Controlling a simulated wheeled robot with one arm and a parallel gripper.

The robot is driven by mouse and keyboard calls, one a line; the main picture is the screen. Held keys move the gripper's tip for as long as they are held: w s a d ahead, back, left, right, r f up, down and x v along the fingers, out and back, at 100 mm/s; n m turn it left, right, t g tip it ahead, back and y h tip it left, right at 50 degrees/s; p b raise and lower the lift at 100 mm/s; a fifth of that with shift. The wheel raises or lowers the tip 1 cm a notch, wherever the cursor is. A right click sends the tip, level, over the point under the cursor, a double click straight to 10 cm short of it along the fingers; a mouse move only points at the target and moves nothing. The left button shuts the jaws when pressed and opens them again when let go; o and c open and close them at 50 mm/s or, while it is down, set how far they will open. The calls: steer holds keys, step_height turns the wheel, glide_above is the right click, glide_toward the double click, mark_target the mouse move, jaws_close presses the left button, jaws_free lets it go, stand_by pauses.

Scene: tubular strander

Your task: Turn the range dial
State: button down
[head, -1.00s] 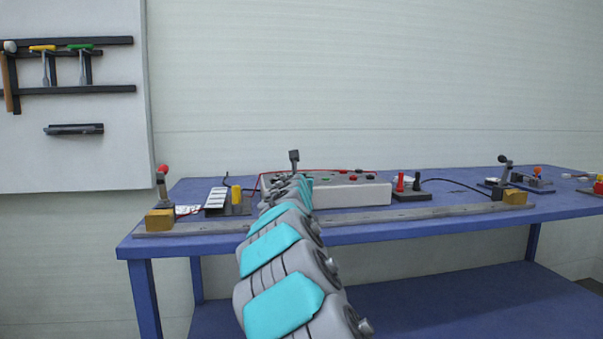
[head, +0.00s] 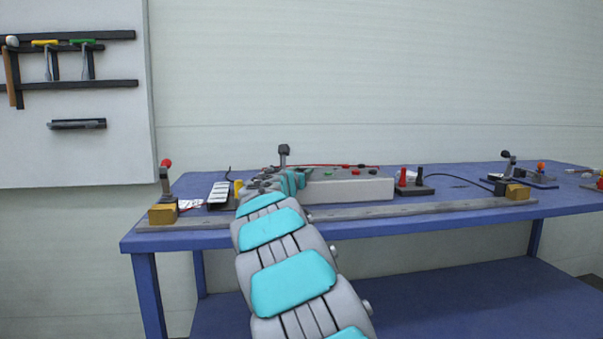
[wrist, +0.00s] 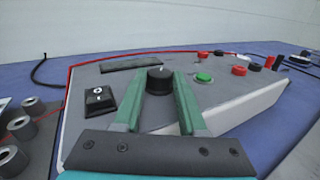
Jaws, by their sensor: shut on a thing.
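The range dial is a round black knob (wrist: 160,80) on the sloping top of a light grey instrument box (wrist: 224,88). In the wrist view my gripper (wrist: 159,88) has its two green fingers on either side of the knob, shut on it.
A black switch (wrist: 99,100) is left of the dial; a green button (wrist: 204,78) and red knobs (wrist: 239,70) are to the right. A red wire runs along the box's back edge. A grey rail (head: 420,208) lies along the bench front.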

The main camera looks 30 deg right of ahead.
stand_by(0.3)
steer(key=shift+c, duration=2.4)
jaws_free()
steer(key=b+v, duration=0.1)
steer(key=v, duration=0.6)
steer(key=shift+s+a, duration=0.15)
steer(key=shift+s, duration=0.05)
steer(key=shift+s+a, duration=0.1)
